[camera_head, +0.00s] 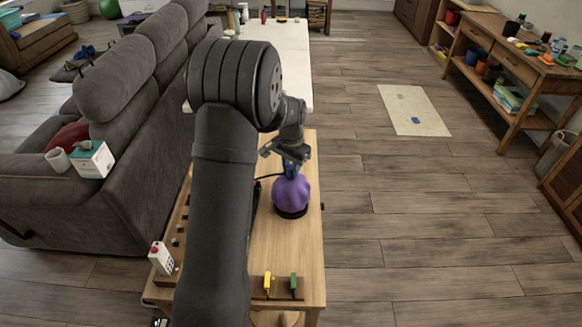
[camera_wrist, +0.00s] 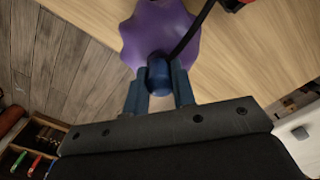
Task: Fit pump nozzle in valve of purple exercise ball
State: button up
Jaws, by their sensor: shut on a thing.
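The purple exercise ball (camera_head: 291,192) sits on a dark round base on the wooden table, with a lobed surface; it also shows in the wrist view (camera_wrist: 150,32). My gripper (camera_head: 291,170) is above the top of the ball, pointing down. In the wrist view its two blue-grey fingers (camera_wrist: 159,88) are shut on the blue pump nozzle (camera_wrist: 158,78), with a black hose running up to the right. The nozzle's end is over or against the ball; I cannot tell whether it touches. The valve is hidden behind the nozzle and fingers.
The wooden table (camera_head: 262,240) has a yellow clip (camera_head: 267,282) and a green clip (camera_head: 293,283) at its near edge. A white remote-like box (camera_head: 161,258) stands at its left. A grey sofa (camera_head: 140,130) is to the left. Open floor lies to the right.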

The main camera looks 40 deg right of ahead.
jog(key=shift+f, duration=0.3)
jog(key=o, duration=1)
jog(key=shift+c, duration=0.2)
notch_tip(320, 180, up, 17)
jog(key=shift+r, duration=0.2)
jog(key=shift+f, duration=0.15)
notch_tip(320, 180, down, 17)
jog(key=shift+f, duration=0.1)
jog(key=shift+r, duration=0.2)
dwell(0.3)
